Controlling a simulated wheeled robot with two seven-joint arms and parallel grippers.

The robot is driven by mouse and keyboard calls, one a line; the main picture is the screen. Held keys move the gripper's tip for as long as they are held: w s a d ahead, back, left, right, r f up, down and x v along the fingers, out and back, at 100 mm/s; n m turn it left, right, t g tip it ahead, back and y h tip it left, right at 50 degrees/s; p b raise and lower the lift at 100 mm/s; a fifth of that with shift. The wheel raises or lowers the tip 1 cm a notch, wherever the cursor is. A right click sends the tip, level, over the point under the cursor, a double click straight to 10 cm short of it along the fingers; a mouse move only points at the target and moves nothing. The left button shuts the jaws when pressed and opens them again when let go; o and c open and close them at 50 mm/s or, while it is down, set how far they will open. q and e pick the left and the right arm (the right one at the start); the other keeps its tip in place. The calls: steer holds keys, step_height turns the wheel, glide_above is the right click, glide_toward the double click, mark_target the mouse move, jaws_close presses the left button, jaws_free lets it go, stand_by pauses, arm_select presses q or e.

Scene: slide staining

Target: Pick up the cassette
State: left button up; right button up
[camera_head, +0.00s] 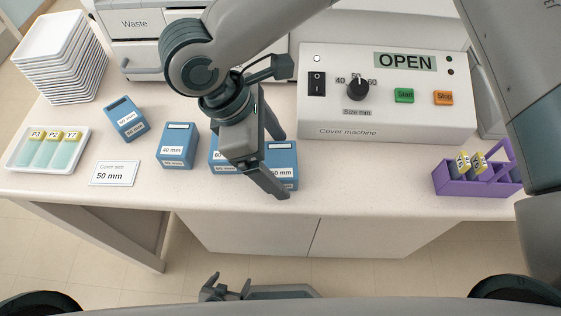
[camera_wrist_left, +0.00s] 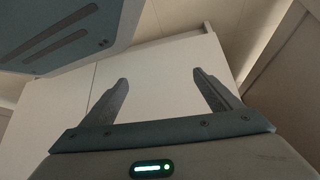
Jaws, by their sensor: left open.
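Several blue cassettes stand on the table: one at the left (camera_head: 125,118), one labelled 40 mm (camera_head: 177,145), one labelled 60 mm (camera_head: 217,148) partly behind my right gripper, and a rightmost one (camera_head: 283,158) whose label ends in mm, its number partly hidden. My right gripper (camera_head: 282,168) points down at the rightmost cassette, one finger behind it and one in front, apart; contact cannot be told. My left gripper (camera_head: 222,287) is low in front of the table, away from the cassettes. In the left wrist view its fingers (camera_wrist_left: 160,95) are apart and empty.
A sign (camera_head: 113,174) reads cover size 50 mm. A tray of slides (camera_head: 14,156) is at the left, below stacked white trays (camera_head: 60,60). The cover machine (camera_head: 440,120) shows OPEN. A purple rack (camera_head: 455,186) stands right. Pale cabinet doors (camera_wrist_left: 150,75) face my left gripper.

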mark_target(290, 159)
steer(key=c, duration=1.1)
arm_select(q)
steer(key=shift+w+d+r, duration=0.1)
steer(key=shift+w+d, duration=0.05)
steer(key=shift+d, duration=0.1)
arm_select(e)
steer(key=shift+r, duration=0.5)
step_height(290, 159, up, 3)
steer(key=shift+d+r+b, duration=0.15)
steer(key=shift+b, duration=0.3)
arm_select(q)
steer(key=shift+w+a+f+b, duration=0.3)
steer(key=shift+w+a+b, duration=0.2)
steer(key=shift+a+b, duration=0.15)
arm_select(e)
steer(key=s+d+r, duration=0.6)
steer(key=d, duration=0.3)
steer(key=shift+d+r, duration=0.35)
